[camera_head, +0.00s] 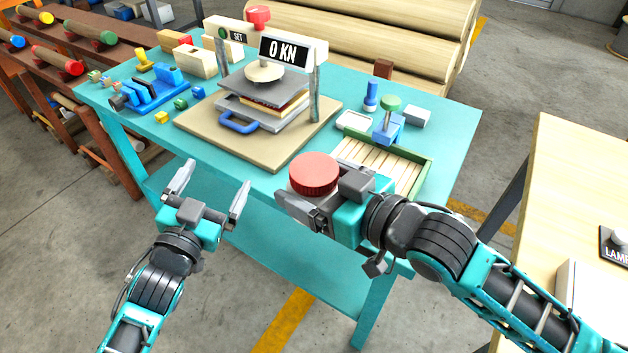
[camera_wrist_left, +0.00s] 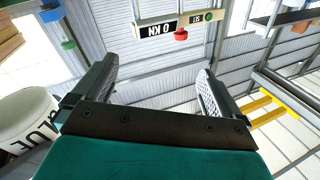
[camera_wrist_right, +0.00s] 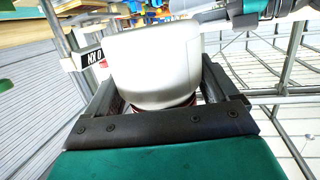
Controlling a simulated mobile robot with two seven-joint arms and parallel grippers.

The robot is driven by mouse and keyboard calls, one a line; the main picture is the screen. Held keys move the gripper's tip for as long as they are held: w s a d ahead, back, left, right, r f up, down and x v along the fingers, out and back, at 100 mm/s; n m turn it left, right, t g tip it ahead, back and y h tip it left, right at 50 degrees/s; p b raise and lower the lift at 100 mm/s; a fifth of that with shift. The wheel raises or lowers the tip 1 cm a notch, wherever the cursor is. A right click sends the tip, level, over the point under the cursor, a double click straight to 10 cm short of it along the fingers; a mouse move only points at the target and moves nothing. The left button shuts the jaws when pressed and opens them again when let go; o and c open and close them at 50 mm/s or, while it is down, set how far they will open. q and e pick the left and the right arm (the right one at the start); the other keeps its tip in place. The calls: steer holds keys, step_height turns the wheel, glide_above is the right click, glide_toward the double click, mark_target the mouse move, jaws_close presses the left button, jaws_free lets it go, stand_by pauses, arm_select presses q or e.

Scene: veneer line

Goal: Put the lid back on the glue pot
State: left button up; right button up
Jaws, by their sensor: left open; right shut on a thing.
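My right gripper (camera_head: 296,208) is shut on the white glue pot (camera_wrist_right: 160,62) and holds it upright in front of the table's near edge. The ribbed red lid (camera_head: 313,172) sits on top of the pot; I cannot tell how firmly it is seated. In the right wrist view only a thin red edge of it (camera_wrist_right: 178,104) shows. The pot also shows at the edge of the left wrist view (camera_wrist_left: 28,112), with part of its lettering. My left gripper (camera_head: 210,186) is open and empty, to the left of the pot and apart from it.
A press (camera_head: 270,92) reading 0 KN stands on the turquoise table (camera_head: 200,165). A green-edged slatted tray (camera_head: 428,172) lies behind the right gripper. A blue rack (camera_head: 155,96) and small blocks stand at left. A wooden table (camera_head: 570,165) is at right.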

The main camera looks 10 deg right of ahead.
arm_select(q)
steer(key=s+a+f+n+g+y, duration=0.2)
steer(key=s+a+f+g, duration=0.1)
steer(key=s+f, duration=0.5)
steer(key=s+a+f+n+g+y, duration=0.3)
steer(key=s+f, duration=0.6)
steer(key=shift+a+f+g, duration=0.2)
steer(key=shift+f+g, duration=0.1)
steer(key=shift+f, duration=0.05)
